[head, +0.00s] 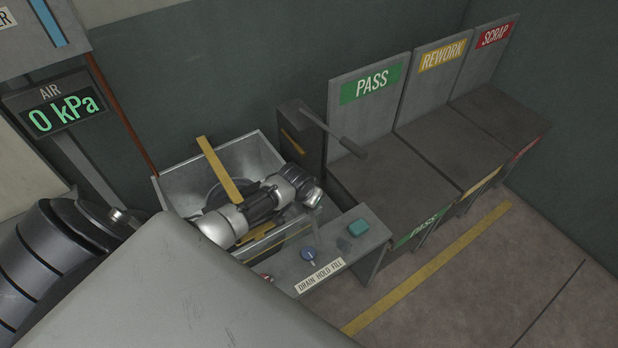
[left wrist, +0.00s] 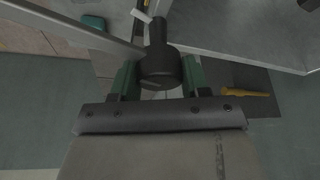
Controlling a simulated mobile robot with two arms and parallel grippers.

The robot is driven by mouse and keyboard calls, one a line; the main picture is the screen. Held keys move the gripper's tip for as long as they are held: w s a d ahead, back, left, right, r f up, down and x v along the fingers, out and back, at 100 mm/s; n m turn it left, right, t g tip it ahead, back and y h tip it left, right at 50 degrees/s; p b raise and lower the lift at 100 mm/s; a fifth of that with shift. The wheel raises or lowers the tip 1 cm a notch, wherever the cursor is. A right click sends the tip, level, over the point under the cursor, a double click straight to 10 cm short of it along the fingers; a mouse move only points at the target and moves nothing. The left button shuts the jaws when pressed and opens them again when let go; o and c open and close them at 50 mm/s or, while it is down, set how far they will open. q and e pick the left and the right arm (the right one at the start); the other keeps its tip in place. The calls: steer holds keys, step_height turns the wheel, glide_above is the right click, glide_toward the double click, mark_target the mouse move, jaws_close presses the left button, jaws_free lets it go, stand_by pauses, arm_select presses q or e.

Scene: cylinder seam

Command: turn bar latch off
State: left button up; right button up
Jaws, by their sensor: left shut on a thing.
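My left arm reaches over the grey open-topped tank (head: 264,150) in the head view, with its gripper (head: 312,194) by the tank's right side. In the left wrist view the green fingers of my left gripper (left wrist: 158,75) are shut on a dark round knob (left wrist: 158,66) with a short stem. I cannot tell for sure that this knob belongs to the bar latch. A yellow bar (head: 219,170) lies slanted across the tank, partly behind my arm. My right gripper is not in view.
A panel marked DRAIN HOLD FILL (head: 320,276) has a blue knob (head: 308,254) and a teal button (head: 358,228). PASS, REWORK and SCRAP bins are at right. The air display (head: 62,112) reads 0 kPa.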

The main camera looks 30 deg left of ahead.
arm_select(q)
steer(key=shift+w+r+n+y+p, duration=0.1)
steer(key=shift+n+y+p, duration=0.45)
steer(key=shift+n, duration=0.55)
steer(key=shift+n+y+p, duration=0.35)
steer(key=shift+n+p, duration=0.25)
steer(key=shift+n, duration=0.5)
steer(key=o, duration=0.9)
steer(key=v, duration=1)
steer(key=shift+r, duration=0.35)
